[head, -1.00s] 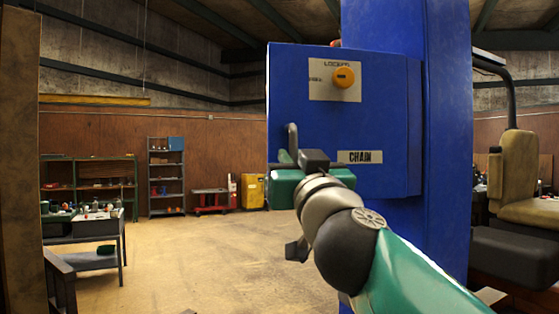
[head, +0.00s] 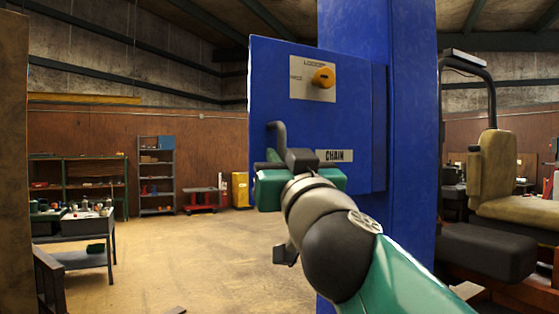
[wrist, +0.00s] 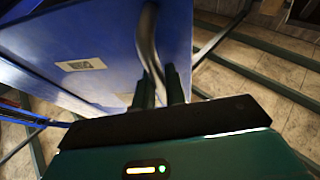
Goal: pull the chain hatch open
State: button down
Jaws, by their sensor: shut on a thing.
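The chain hatch (head: 345,105) is a blue panel on a blue post, with a "CHAIN" label (head: 334,155) and a yellow knob (head: 324,77) on a plate. Its face stands at an angle, with its left edge nearer me than its right. A bent grey bar handle (head: 279,138) stands at its lower left. My gripper (head: 282,157) is shut on this handle; the green gripper body hides the handle's lower part. In the wrist view, the handle (wrist: 148,42) runs down between the two dark fingers of my gripper (wrist: 160,85), beside the blue panel (wrist: 95,40).
The blue post (head: 408,130) rises right behind the hatch. A machine with a tan seat (head: 497,165) stands at the right. A workbench (head: 85,225) and shelves (head: 157,170) stand far left. The concrete floor (head: 190,255) between is mostly clear.

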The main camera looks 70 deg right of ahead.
jog(key=shift+s, duration=0.1)
jog(key=c, duration=1.5)
grip_release()
jog(key=shift+o, duration=0.2)
jog(key=v, duration=1.3)
jog(key=shift+s+a+f, duration=0.15)
jog(key=shift+a+f, duration=0.1)
jog(key=shift+f, duration=0.05)
